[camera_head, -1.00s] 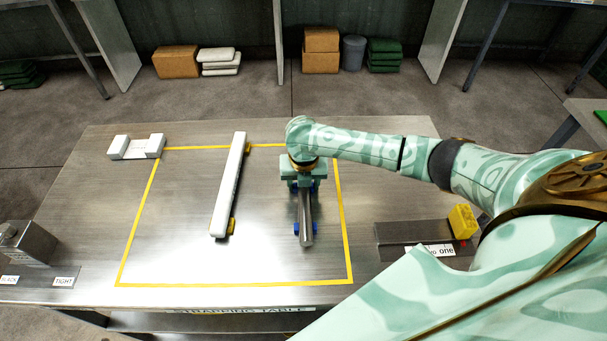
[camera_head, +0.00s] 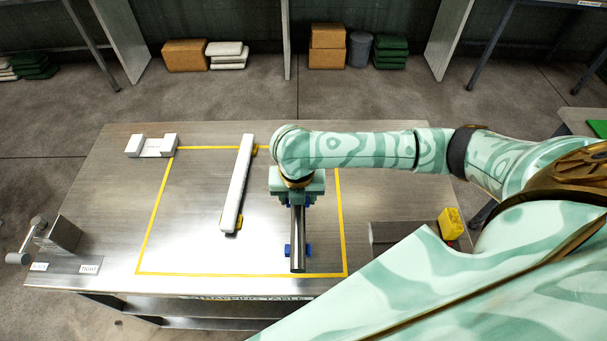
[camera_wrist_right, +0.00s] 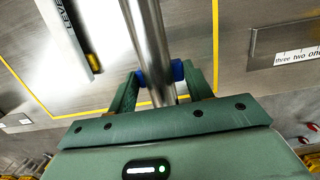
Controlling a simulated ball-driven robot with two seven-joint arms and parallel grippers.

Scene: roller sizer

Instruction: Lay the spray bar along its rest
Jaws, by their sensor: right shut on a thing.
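My right gripper (camera_head: 297,188) points down over the table and is shut on a steel bar (camera_head: 298,235), probably the spray bar. The bar runs from the gripper toward the table's near edge, inside the yellow outline. Small blue pieces (camera_head: 307,250) stick out on both sides near its near end. In the right wrist view the bar (camera_wrist_right: 148,35) passes between the green fingers, with blue parts (camera_wrist_right: 178,70) on both sides. A long white bar (camera_head: 237,185) with yellow feet lies to its left. I cannot tell which thing is the rest. My left gripper is out of view.
A white notched block (camera_head: 152,146) sits at the table's far left. A grey device with a lever (camera_head: 62,233) stands at the near left. A yellow block (camera_head: 451,223) and a grey plate (camera_head: 388,235) are at the right. The outlined area's left part is clear.

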